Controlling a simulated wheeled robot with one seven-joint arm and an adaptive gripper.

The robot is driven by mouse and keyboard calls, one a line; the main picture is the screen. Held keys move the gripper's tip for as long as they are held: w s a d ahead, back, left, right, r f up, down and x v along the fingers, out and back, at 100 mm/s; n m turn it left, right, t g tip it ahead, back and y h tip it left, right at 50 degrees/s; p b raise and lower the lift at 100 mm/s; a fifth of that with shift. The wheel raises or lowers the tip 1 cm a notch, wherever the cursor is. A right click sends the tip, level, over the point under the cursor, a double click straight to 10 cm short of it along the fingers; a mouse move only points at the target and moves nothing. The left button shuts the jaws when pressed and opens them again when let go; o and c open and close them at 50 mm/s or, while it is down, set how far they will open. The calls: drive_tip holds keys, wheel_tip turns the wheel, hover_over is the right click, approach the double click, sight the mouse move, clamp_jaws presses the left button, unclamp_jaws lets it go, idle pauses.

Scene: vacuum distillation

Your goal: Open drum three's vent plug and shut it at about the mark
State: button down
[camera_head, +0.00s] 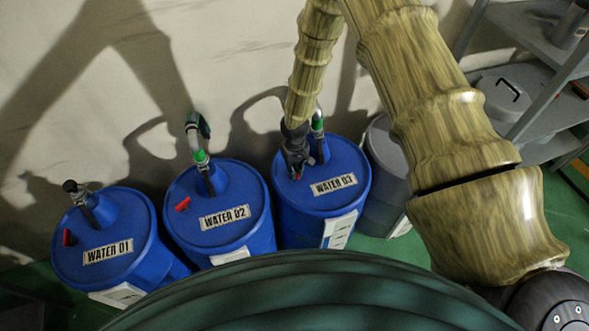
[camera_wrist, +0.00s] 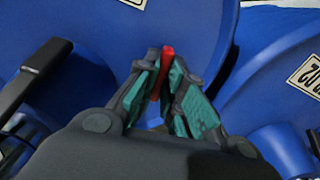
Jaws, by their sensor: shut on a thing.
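Drum three (camera_head: 318,205) is a blue drum labelled "WATER 03", the rightmost of the blue drums in the head view. My gripper (camera_head: 296,172) is over the left part of its lid, pointing down. In the wrist view my gripper (camera_wrist: 163,85) is shut on the red vent plug (camera_wrist: 166,62), which stands between its teal fingertips. Only the plug's upper part and edge show there; its base is hidden by the fingers. In the head view only a small bit of red shows at the fingertips. I cannot make out a mark or how far the plug is turned.
Drum two (camera_head: 232,240) and drum one (camera_head: 120,262) stand to the left, each with a red plug on its lid. A pipe with a green band (camera_head: 317,125) rises from drum three close to my gripper. A grey bin (camera_head: 385,150) and metal shelves (camera_head: 540,60) stand to the right.

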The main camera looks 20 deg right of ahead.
drive_tip(key=n, duration=0.5)
drive_tip(key=shift+b, duration=0.3)
drive_tip(key=shift+n, duration=2.2)
drive_tip(key=c, duration=1.5)
unclamp_jaws()
wheel_tip(320, 180, up, 12)
drive_tip(key=shift+r, duration=0.1)
